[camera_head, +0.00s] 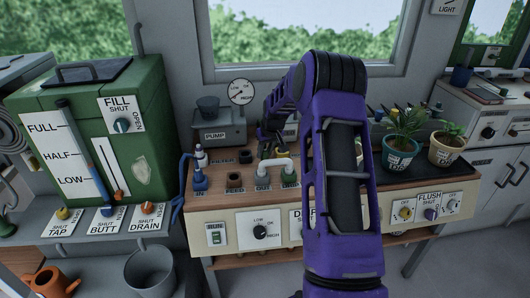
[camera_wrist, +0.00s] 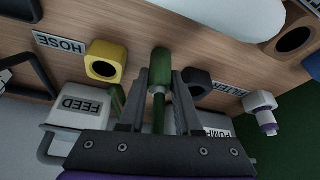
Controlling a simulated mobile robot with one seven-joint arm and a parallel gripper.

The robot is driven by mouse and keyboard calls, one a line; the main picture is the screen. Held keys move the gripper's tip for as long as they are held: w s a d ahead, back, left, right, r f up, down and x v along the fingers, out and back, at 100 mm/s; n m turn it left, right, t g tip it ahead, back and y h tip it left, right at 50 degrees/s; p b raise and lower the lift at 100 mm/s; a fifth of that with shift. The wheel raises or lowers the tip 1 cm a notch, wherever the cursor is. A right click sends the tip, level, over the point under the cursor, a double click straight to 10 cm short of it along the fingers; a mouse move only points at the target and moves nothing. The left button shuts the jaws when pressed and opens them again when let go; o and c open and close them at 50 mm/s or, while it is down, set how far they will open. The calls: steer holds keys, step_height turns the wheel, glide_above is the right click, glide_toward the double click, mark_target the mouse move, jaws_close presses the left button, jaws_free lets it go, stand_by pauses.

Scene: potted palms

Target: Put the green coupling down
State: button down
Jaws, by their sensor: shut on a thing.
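The green coupling (camera_wrist: 160,72) is a small cylinder with a wider head and a thin lower part. It is between the two fingers of my gripper (camera_wrist: 160,82) in the wrist view, with its head toward the wooden bench top (camera_wrist: 190,27). I cannot tell whether it touches the bench. The coupling cannot be made out there.
A yellow socket (camera_wrist: 105,62) and a black socket (camera_wrist: 197,80) flank the coupling. A white curved pipe (camera_head: 276,164) and a blue fitting (camera_head: 199,178) stand on the bench. Potted palms (camera_head: 398,150) are at right, the green tank (camera_head: 80,130) at left.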

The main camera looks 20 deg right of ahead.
steer(key=shift+f, duration=0.2)
steer(key=c, duration=0.6)
jaws_free()
steer(key=shift+r, duration=0.1)
steer(key=shift+r, duration=0.1)
steer(key=shift+r, duration=0.3)
steer(key=p+v, duration=0.1)
steer(key=v, duration=1)
steer(key=shift+s+r, duration=0.15)
steer(key=shift+r, duration=0.1)
steer(key=shift+r, duration=0.1)
